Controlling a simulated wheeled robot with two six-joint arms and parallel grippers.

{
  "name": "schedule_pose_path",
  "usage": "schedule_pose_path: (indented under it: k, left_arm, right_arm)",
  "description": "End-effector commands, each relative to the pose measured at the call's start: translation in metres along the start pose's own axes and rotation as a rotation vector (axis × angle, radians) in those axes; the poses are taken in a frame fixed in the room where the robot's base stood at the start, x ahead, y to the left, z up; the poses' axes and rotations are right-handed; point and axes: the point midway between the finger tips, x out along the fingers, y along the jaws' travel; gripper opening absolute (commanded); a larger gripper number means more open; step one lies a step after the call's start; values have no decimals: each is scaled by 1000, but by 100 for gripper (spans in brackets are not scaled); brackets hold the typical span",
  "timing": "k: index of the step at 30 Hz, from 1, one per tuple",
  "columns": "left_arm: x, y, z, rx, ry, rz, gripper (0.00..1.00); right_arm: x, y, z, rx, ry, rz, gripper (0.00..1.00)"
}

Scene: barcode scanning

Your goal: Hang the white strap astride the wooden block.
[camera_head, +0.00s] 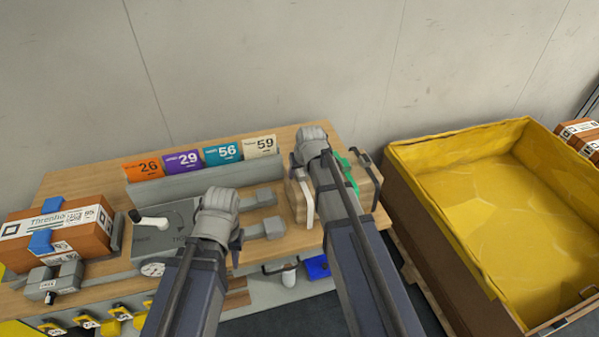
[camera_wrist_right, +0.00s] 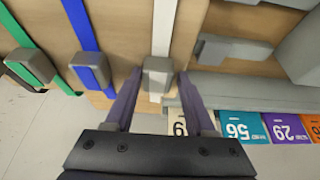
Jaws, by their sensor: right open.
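The white strap (camera_head: 305,196) lies over the wooden block (camera_head: 292,191) near the right end of the table, on the block's left part. In the right wrist view the white strap (camera_wrist_right: 164,28) runs down across the wooden block (camera_wrist_right: 122,35) to a grey end piece (camera_wrist_right: 157,76). My right gripper (camera_wrist_right: 160,78) is open, with one finger on each side of that piece; its closeness in depth is unclear. In the head view my right arm hides its fingers. My left gripper (camera_head: 237,243) is over the table's front middle, its jaws mostly hidden.
Blue (camera_wrist_right: 84,30), green (camera_head: 346,168) and black (camera_head: 365,165) straps lie beside the white one. Numbered cards (camera_head: 223,154) stand behind. A brown box (camera_head: 60,232) is at left. A yellow-lined crate (camera_head: 440,160) stands right of the table.

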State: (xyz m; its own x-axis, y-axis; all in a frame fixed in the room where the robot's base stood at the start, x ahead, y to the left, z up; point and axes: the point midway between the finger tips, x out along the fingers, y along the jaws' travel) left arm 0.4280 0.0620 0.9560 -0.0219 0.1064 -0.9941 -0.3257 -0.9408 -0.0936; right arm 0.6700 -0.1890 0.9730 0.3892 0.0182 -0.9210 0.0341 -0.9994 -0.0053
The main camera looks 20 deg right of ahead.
Motion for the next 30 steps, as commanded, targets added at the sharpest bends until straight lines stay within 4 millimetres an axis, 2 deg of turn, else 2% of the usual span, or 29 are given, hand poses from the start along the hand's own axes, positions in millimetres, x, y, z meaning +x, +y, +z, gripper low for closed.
schedule_pose_path:
  k: [8,14,27,30]
  left_arm:
    - [1,0,0,0,0,0,28]
    - [-10,-1,1,0,0,0,28]
    - [-64,-6,4,2,0,0,28]
    - [-72,-7,4,2,0,0,28]
  right_arm:
    - [0,6,5,4,-13,11,77]
    - [-11,5,4,4,-11,10,77]
    - [-70,-2,1,-1,-1,5,77]
    - [-79,-2,1,-2,1,4,77]
